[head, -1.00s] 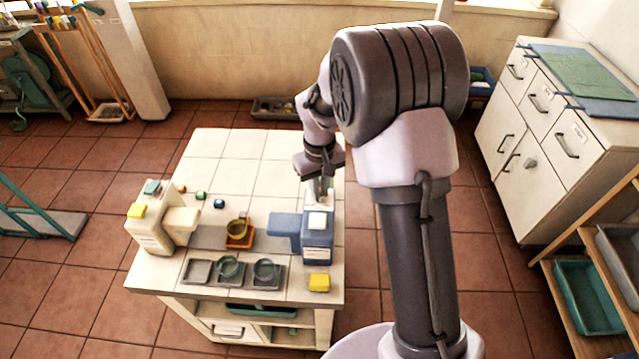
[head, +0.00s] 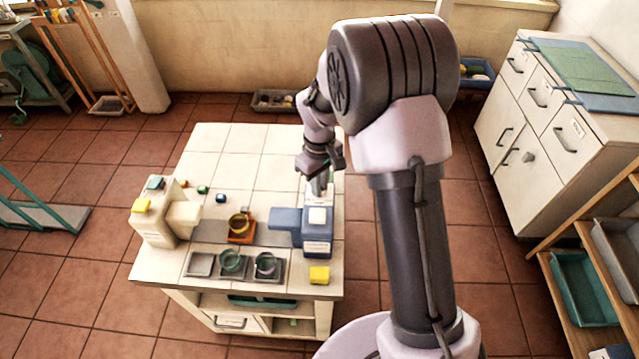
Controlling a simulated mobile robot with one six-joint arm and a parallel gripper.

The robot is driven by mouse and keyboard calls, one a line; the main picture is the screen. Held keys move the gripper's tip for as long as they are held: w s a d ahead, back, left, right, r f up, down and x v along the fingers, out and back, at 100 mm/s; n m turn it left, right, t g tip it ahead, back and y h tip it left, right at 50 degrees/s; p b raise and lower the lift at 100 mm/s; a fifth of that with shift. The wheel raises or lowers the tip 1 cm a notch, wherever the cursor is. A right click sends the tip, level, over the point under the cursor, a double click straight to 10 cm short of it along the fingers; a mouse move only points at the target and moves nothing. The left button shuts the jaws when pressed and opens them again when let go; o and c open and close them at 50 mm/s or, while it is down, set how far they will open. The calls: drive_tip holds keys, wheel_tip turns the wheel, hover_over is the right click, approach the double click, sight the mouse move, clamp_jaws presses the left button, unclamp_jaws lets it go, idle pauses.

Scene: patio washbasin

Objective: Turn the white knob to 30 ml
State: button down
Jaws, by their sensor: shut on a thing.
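A blue-and-white dispenser (head: 317,238) stands at the right side of the tiled table, with a white block (head: 318,216) on its top and a blue arm reaching left. My gripper (head: 319,188) points down at the dispenser's far side. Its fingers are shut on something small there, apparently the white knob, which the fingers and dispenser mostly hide. The knob's scale and its 30 ml mark cannot be read in this view.
A cream dispenser (head: 155,215) stands at the table's left. A yellow cup sits on an orange stand (head: 241,238) between them. A yellow block (head: 319,275) lies at the front right.

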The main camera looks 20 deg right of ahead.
drive_tip(key=c, duration=1.4)
unclamp_jaws()
drive_tip(key=shift+c, duration=0.2)
drive_tip(key=shift+r, duration=0.1)
wheel_tip(320, 180, up, 17)
drive_tip(key=p, duration=0.4)
drive_tip(key=shift+p, duration=0.4)
drive_tip(key=shift+r, duration=0.1)
drive_tip(key=s+a+m+t+y+b, duration=0.1)
drive_tip(key=s+m+b, duration=0.4)
drive_tip(key=s, duration=0.7)
drive_tip(key=s+a+f+m+t+y+b, duration=0.1)
drive_tip(key=s+a+m+t+b, duration=0.2)
drive_tip(key=s+b, duration=0.4)
drive_tip(key=s+m+t, duration=0.1)
drive_tip(key=s+m, duration=0.1)
drive_tip(key=s, duration=0.4)
drive_tip(key=shift+s+f+t+b, duration=0.15)
drive_tip(key=shift+t+b, duration=0.15)
drive_tip(key=shift+t, duration=0.1)
